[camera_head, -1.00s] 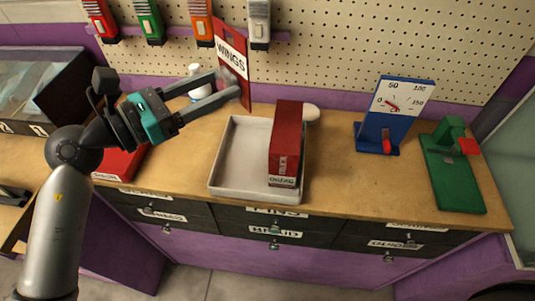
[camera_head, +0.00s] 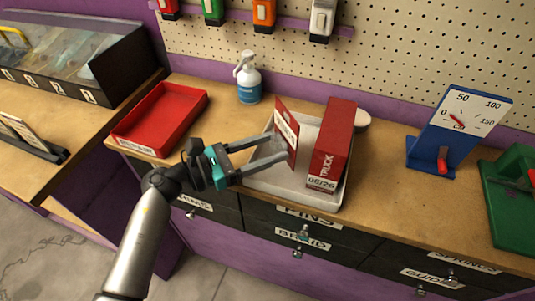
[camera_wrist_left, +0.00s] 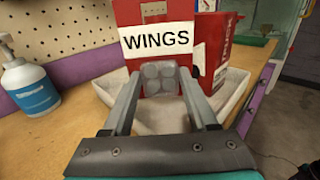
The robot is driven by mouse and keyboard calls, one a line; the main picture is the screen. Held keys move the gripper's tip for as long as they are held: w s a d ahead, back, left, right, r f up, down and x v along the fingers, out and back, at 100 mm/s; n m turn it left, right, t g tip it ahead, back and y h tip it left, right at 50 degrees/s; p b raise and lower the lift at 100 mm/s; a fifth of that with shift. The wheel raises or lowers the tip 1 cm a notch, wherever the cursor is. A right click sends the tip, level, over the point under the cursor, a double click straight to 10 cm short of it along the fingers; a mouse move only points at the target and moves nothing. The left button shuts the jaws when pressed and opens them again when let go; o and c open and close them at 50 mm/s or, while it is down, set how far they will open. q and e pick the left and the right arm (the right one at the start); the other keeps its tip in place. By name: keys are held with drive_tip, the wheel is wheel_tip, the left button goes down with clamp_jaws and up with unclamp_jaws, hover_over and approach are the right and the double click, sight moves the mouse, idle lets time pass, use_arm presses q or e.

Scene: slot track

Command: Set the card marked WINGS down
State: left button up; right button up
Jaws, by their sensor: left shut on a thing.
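The red card with the white WINGS label (camera_head: 287,127) is held upright by my left gripper (camera_head: 282,150), which is shut on it. The card is over the left part of the white tray (camera_head: 262,183); I cannot tell whether its lower edge touches the tray floor. In the left wrist view the card (camera_wrist_left: 157,38) faces the camera between the fingers (camera_wrist_left: 160,85). A red TRUCK box (camera_head: 334,140) stands in the right part of the tray, beside the card. My right gripper is not in view.
An empty red tray (camera_head: 160,118) lies to the left on the bench. A blue gauge stand (camera_head: 455,130) and a green device (camera_head: 510,195) are at right. Bare bench lies between tray and gauge.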

use_arm(q)
drive_tip(key=shift+f, duration=0.7)
drive_tip(key=shift+f+b, duration=0.2)
drive_tip(key=shift+b, duration=0.1)
drive_tip(key=o, duration=1.2)
drive_tip(key=shift+r, duration=0.1)
drive_tip(key=shift+r+p, duration=0.15)
drive_tip(key=shift+p, duration=0.15)
drive_tip(key=b+v, duration=0.1)
drive_tip(key=v, duration=1.1)
